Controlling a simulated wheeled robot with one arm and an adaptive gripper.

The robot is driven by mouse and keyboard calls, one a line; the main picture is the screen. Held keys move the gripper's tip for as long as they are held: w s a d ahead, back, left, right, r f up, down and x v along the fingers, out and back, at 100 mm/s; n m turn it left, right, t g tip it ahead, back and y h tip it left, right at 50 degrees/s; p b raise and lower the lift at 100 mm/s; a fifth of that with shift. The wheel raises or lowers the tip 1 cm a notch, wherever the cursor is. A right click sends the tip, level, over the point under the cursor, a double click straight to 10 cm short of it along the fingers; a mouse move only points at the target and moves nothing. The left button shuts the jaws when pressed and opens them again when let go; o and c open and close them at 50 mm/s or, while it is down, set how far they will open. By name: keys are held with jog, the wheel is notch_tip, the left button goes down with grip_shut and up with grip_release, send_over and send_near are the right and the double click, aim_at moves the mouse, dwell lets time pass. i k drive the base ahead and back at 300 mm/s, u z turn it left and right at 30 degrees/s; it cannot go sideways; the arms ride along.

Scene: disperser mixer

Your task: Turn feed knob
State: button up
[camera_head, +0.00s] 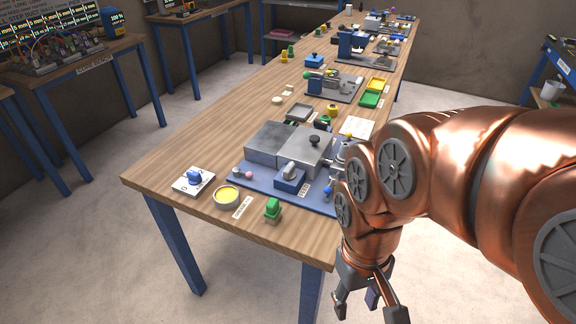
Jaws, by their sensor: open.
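A blue block with a grey knob on top (290,175) stands at the front of the blue base plate (262,187), near the middle of the wooden table's near end. A second knob, blue on a white dial plate (194,179), sits at the table's near left corner. My arm hides the right part of the base plate.
Grey metal boxes (271,142) with a black knob on top stand behind the blue block. More devices line the table (262,98) farther back. Floor shows left of the table.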

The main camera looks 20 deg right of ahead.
aim_at(289, 174)
jog(key=u, duration=2.95)
jog(key=k, duration=0.8)
jog(key=z, duration=1.6)
jog(key=i, duration=0.5)
jog(key=u, duration=0.05)
